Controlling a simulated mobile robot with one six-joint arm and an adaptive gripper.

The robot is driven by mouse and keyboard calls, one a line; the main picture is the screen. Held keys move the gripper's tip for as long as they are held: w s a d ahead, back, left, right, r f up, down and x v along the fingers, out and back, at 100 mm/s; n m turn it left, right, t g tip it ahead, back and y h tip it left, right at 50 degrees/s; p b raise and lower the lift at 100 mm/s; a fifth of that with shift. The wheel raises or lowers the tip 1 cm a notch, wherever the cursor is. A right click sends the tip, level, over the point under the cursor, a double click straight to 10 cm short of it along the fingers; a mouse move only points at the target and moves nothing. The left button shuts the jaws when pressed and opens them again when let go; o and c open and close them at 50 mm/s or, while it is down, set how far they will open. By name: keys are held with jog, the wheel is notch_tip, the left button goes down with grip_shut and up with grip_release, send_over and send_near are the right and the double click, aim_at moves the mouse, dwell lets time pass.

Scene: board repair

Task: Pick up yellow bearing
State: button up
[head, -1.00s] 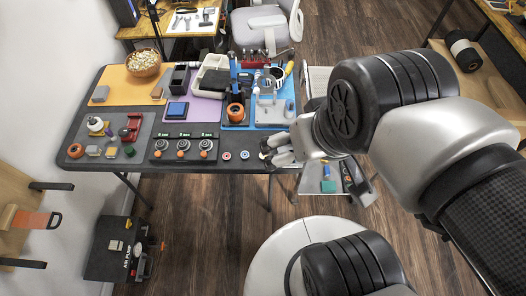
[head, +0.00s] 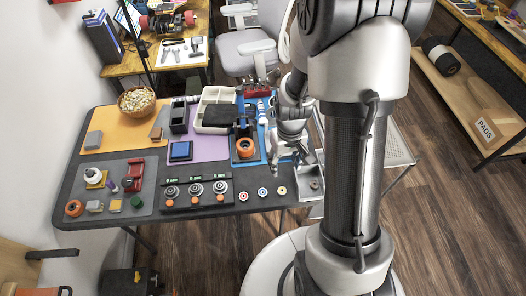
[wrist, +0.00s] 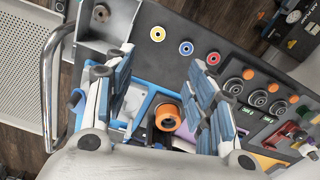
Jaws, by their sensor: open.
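The yellow bearing (head: 282,190) is a small ring lying flat near the front edge of the dark table, at the right end of a row of three. In the wrist view the yellow bearing (wrist: 157,33) lies beyond the fingertips, clear of them. The blue bearing (head: 262,192) and the red bearing (head: 243,195) lie to its left. My gripper (wrist: 155,68) is open and empty, its two blue-padded fingers wide apart. In the head view my gripper (head: 288,153) is behind the yellow bearing, over the right side of the table, partly hidden by my arm.
An orange wheel (wrist: 167,117) in a holder shows between my fingers. A row of dial stations (head: 196,190) stands left of the bearings. A grey metal tray (head: 309,182) adjoins the table's right end. The strip around the bearings is clear.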

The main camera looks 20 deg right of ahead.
jog(key=b, duration=0.4)
send_over(282, 189)
jog(key=f, duration=1.2)
jog(key=shift+s+a+f, duration=0.1)
jog(key=shift+s+a, duration=0.2)
jog(key=shift+s, duration=0.05)
jog(key=f, duration=0.2)
jog(key=f+b, duration=0.1)
jog(key=f, duration=0.1)
jog(key=f+b, duration=0.1)
jog(key=f, duration=0.1)
jog(key=shift+w+d+f, duration=0.2)
jog(key=shift+w, duration=0.1)
jog(key=shift+r, duration=0.1)
jog(key=shift+c, duration=0.5)
jog(key=c, duration=1)
jog(key=shift+r, duration=0.1)
